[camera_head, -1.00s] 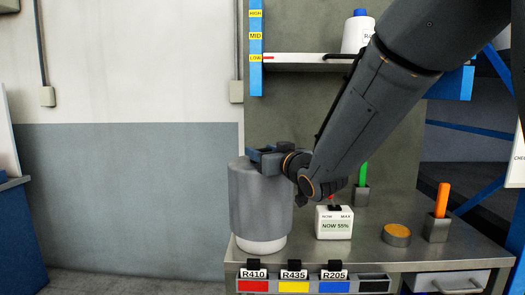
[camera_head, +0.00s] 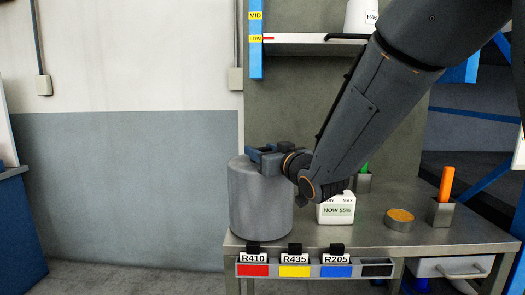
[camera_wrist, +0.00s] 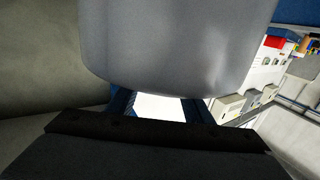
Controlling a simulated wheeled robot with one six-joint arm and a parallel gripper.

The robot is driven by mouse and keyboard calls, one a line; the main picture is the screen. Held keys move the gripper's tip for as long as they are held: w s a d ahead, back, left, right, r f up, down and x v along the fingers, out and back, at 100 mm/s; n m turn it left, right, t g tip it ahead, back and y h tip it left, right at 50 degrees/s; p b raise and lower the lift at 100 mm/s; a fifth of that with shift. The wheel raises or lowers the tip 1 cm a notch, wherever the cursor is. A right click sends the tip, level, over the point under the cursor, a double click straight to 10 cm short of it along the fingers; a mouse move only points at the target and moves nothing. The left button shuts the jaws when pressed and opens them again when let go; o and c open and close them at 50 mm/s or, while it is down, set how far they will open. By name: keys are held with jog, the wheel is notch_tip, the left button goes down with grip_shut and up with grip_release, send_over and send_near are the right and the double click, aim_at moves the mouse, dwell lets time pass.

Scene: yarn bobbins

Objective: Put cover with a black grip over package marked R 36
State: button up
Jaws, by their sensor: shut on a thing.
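The grey cylindrical cover (camera_head: 260,205) stands upright at the left end of the metal table, its lower rim at about the tabletop. It also fills the upper part of the wrist view (camera_wrist: 175,45). My gripper (camera_head: 268,154) is shut on this grip, with the arm coming in from the upper right. A package under the cover is hidden now, and no R 36 mark can be read.
A white box reading NOW 55% (camera_head: 336,210) stands right of the cover. A round tin (camera_head: 399,219) and an orange stick in a metal holder (camera_head: 440,212) are further right. Tags R410, R435 and R205 line the front rail (camera_head: 315,267). A shelf (camera_head: 305,39) is above.

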jog(key=shift+f, duration=0.3)
dwell(0.5)
jog(key=o, duration=1.5)
jog(key=shift+b+v, duration=0.75)
jog(key=shift+v, duration=3.15)
